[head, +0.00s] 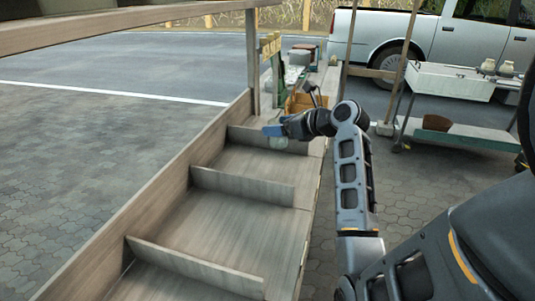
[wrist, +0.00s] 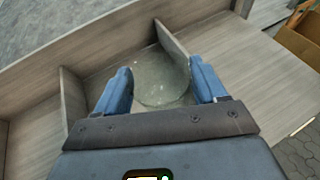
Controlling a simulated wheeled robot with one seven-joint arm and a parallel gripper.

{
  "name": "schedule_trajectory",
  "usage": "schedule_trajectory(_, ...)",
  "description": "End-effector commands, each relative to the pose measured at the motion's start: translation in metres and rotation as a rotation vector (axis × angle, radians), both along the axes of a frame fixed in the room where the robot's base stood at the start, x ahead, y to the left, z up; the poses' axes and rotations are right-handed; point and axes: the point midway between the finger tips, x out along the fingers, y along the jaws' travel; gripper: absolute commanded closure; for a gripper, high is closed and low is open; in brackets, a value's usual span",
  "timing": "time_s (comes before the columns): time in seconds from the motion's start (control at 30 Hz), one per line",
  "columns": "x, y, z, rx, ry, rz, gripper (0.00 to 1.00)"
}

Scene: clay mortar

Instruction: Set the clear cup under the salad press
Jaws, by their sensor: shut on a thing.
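The clear cup (wrist: 160,80) is between the two blue fingers of my gripper (wrist: 163,88) in the wrist view, and the gripper is shut on it. In the head view my gripper (head: 273,131) is over the far part of the wooden stall counter, with the pale cup (head: 278,143) just below its fingers. The cup is close to a wooden divider; I cannot tell whether it touches the counter. A green upright thing with a yellowish top (head: 270,46) stands at the counter's far end; I cannot tell whether it is the salad press.
Low dividers (head: 242,187) split the counter (head: 230,230) into bays, and the near bays are empty. An orange-brown box (head: 300,102) and other small goods crowd the far end. Wooden posts rise there. A white cart (head: 455,82) stands at the right.

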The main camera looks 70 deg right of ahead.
Motion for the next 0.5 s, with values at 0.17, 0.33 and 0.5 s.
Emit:
schedule_trajectory(0.17,0.01,0.032,-0.02,0.001,0.004,0.001,0.6)
schedule_trajectory(0.33,0.014,0.044,-0.028,0.0,0.0,0.0,0.6)
schedule_trajectory(0.5,0.015,0.046,-0.039,0.001,0.002,0.0,0.6)
